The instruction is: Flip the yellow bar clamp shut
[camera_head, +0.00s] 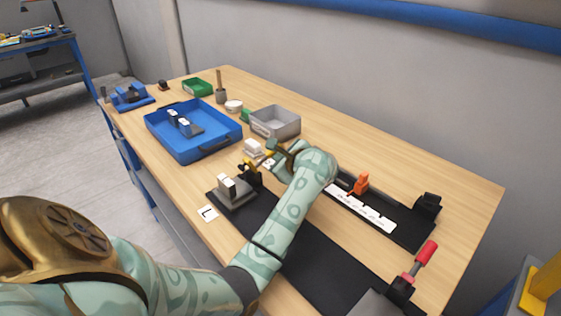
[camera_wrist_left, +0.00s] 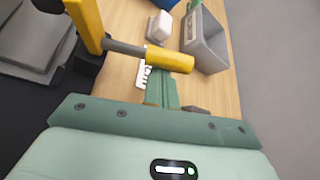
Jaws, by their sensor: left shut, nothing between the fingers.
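The yellow bar clamp (camera_head: 249,166) stands on its black mount beside a grey block fixture (camera_head: 234,191), left of my left forearm. In the left wrist view its yellow upright bar (camera_wrist_left: 86,20) rises at the upper left. A grey rod runs right from it to a yellow grip (camera_wrist_left: 168,60). My left gripper (camera_head: 270,147) is just beyond the clamp, partly hidden by my wrist. Its green fingers (camera_wrist_left: 159,88) are shut and empty, overlapping the grip's lower edge in the left wrist view; contact cannot be told. My right gripper is not in view.
A grey bin (camera_head: 275,122) and a white block (camera_head: 253,148) stand behind the clamp. A blue tray (camera_head: 194,143) lies to the left. An orange clamp (camera_head: 361,184) and a red-handled clamp (camera_head: 425,252) stand right of my arm. Bare wood shows at the far right.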

